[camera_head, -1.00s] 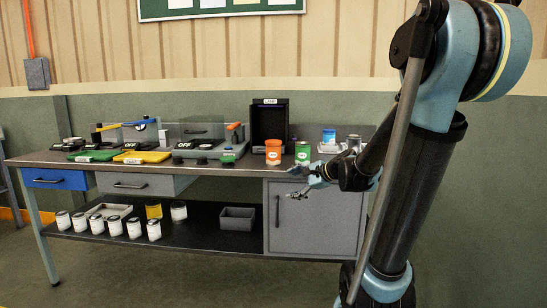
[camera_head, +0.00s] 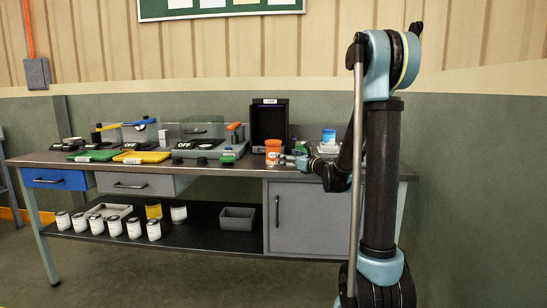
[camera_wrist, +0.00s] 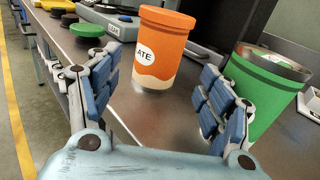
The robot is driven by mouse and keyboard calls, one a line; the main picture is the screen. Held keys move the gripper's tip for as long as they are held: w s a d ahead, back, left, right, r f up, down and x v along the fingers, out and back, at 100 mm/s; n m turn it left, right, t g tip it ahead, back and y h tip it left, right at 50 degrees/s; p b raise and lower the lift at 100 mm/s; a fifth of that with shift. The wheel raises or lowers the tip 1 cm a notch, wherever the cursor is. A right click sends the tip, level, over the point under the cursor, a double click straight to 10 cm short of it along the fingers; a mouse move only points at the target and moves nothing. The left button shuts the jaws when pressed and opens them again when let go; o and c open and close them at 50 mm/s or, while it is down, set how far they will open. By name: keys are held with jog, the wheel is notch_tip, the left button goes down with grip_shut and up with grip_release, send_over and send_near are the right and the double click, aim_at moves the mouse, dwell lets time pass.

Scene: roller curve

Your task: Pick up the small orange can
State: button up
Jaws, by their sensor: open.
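The small orange can (camera_head: 273,151) stands upright on the bench top, in front of the dark box. In the wrist view the orange can (camera_wrist: 163,48) has a white label and a pale lower band, and it stands just ahead of the gap between my fingers. My gripper (camera_head: 284,157) is open, at bench-top height just right of the can. In the wrist view my gripper (camera_wrist: 155,100) has its fingers spread with nothing between them. A green can (camera_wrist: 268,85) stands close by the right finger, which covers part of it.
The bench top (camera_head: 225,169) holds green (camera_head: 92,156) and yellow (camera_head: 142,157) trays at left. A dark box (camera_head: 270,120) stands behind the orange can. A white tray with a blue-and-white container (camera_head: 328,137) is at right. Several white cans and a grey bin (camera_head: 237,217) occupy the lower shelf.

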aim_at(268, 151)
jog(key=x, duration=1.4)
jog(key=shift+w+a, duration=0.1)
jog(key=shift+a, duration=0.1)
jog(key=c, duration=1.1)
jog(key=shift+c, duration=0.2)
